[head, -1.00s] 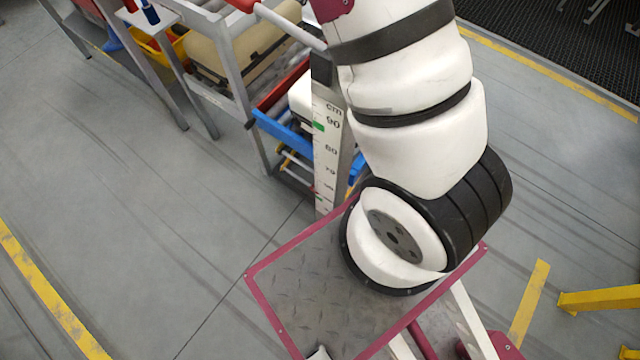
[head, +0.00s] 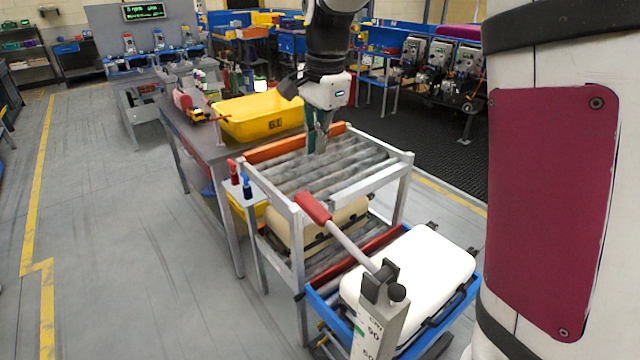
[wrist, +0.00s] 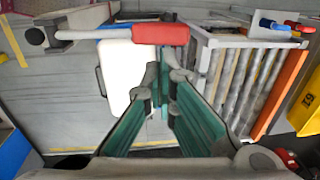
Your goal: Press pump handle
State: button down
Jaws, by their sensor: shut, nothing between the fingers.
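The pump handle is a pale lever with a red grip (head: 313,208), hinged on top of a grey post (head: 380,325) with a centimetre scale. The lever slopes up from the post toward the roller rack, so the grip is its high end. My gripper (head: 318,142) is shut and empty, pointing down over the rollers, beyond the grip in the head view. In the wrist view the red grip (wrist: 160,33) lies just past my closed fingertips (wrist: 165,68). I see no contact between them, though the height gap is hard to judge.
A white case (head: 425,270) lies in a blue tray (head: 462,310) beside the post. The roller rack (head: 345,165) has an empty top level and a beige case (head: 300,235) below. A yellow bin (head: 260,118) stands on the bench behind. The floor at left is clear.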

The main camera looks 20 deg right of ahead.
aim_at(314, 204)
jog(key=shift+s+d+r, duration=0.1)
jog(key=shift+s+r, duration=0.05)
jog(key=f, duration=0.4)
jog(key=w+f+p, duration=0.1)
jog(key=f, duration=0.9)
jog(key=shift+w+a, duration=0.3)
jog(key=shift+w, duration=0.1)
